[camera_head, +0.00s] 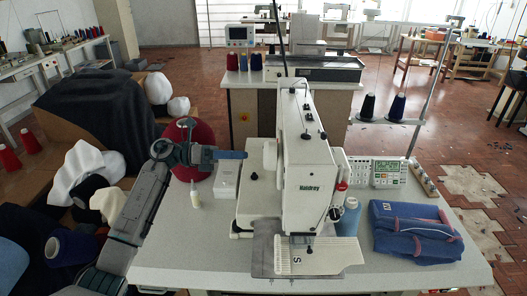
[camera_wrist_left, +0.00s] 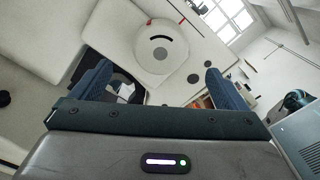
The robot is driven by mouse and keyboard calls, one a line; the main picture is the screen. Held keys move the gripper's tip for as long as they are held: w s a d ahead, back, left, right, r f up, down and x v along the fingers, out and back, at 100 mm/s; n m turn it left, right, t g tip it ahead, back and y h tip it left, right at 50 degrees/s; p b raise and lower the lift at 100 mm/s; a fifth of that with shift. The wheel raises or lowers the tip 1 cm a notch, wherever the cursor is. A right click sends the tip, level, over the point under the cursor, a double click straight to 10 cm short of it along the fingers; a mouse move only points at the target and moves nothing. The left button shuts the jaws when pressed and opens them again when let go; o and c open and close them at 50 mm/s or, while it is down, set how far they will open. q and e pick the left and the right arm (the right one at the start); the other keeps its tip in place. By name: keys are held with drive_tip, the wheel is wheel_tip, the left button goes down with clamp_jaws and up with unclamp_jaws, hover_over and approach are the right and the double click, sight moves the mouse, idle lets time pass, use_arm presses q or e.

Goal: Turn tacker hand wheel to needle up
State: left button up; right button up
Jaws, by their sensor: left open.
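The white tacker (camera_head: 305,195) stands in the middle of the table, with its needle end facing me. Its hand wheel (camera_wrist_left: 160,47) shows in the left wrist view as a white round disc with a dark curved mark. I cannot make out the wheel in the head view. My left gripper (camera_head: 236,155) reaches in from the left, its blue fingertips close to the tacker's left side. In the left wrist view the fingers (camera_wrist_left: 157,78) are apart with nothing between them, and the wheel lies ahead of them. The needle is not clear to see. My right gripper is not in view.
Folded blue denim (camera_head: 415,232) lies at the table's right, with a control panel (camera_head: 376,172) behind it. A thread cone (camera_head: 348,217) stands close to the tacker's right. A small bottle (camera_head: 195,194) and a white box (camera_head: 226,180) stand left. The table's front left is clear.

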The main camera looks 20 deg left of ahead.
sight(270, 156)
use_arm(q)
drive_tip(key=p+x, duration=0.3)
drive_tip(key=x, duration=0.4)
drive_tip(key=shift+w+d, duration=0.1)
drive_tip(key=shift+d, duration=0.2)
